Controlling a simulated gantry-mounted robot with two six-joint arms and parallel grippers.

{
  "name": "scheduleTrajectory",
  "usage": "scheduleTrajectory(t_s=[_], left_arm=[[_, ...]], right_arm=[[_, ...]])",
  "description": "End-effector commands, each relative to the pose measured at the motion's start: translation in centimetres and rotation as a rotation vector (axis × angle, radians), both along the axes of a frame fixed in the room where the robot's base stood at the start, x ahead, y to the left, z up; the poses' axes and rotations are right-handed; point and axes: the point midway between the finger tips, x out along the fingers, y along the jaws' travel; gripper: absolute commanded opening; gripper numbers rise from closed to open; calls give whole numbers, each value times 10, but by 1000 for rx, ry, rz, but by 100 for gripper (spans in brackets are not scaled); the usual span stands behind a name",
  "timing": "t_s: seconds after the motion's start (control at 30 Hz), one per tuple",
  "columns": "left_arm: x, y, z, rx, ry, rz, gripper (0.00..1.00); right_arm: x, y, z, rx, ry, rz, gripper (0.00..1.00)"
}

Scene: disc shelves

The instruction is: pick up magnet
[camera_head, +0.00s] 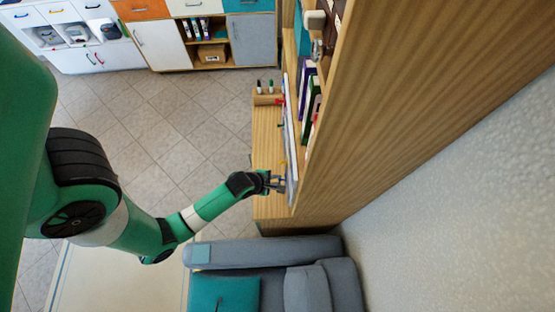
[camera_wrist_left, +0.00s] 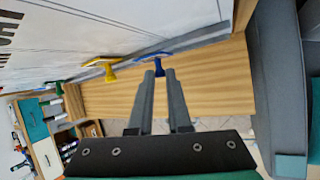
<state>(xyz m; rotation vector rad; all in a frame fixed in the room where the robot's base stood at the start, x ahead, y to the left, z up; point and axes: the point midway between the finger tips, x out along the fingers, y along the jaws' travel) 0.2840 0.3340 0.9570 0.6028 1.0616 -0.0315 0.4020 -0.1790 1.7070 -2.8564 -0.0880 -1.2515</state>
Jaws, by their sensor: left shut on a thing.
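My left gripper (camera_head: 276,183) reaches a whiteboard (camera_head: 291,140) on the side of the wooden shelf unit. In the left wrist view the fingertips of the left gripper (camera_wrist_left: 160,72) are close together at a blue magnet (camera_wrist_left: 150,58), shut on it. The blue magnet is at the board's lower edge; whether it still touches the board I cannot tell. A yellow magnet (camera_wrist_left: 104,66) sits on the whiteboard (camera_wrist_left: 120,30) to its left, apart from the fingers. My right gripper is not in view.
A wooden ledge (camera_wrist_left: 205,68) runs below the board. The tall shelf unit (camera_head: 350,120) stands right of the gripper. A grey sofa (camera_head: 330,245) with a teal cushion (camera_head: 224,293) is in front. Open tiled floor (camera_head: 150,125) lies to the left.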

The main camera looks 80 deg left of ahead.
Motion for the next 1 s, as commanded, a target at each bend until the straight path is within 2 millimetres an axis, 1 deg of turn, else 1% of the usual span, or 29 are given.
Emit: scheduleTrajectory(t_s=[0.03,0.2,0.27,0.3,0.33,0.37,0.67,0.7,0.8,0.83,0.93,1.0], left_arm=[[0,0,15,-1,1,0,0],[0,0,37,-1,1,0,0],[0,0,44,-1,1,0,0],[-3,1,44,-1,3,1,0],[-10,2,38,-2,5,6,0],[-16,4,37,-3,4,8,0],[-85,18,37,-4,1,17,0],[-93,21,41,-5,3,18,0],[-114,24,43,-6,0,20,0],[-119,26,47,-8,2,20,0],[-137,29,48,-9,-1,21,0],[-148,32,51,-10,2,18,0]], right_arm=[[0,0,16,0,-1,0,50],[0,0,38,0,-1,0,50],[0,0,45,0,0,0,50],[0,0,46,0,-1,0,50],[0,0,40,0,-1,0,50],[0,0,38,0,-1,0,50],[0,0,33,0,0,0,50],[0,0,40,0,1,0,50],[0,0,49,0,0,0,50],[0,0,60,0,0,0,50],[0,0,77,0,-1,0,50],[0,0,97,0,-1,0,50]])
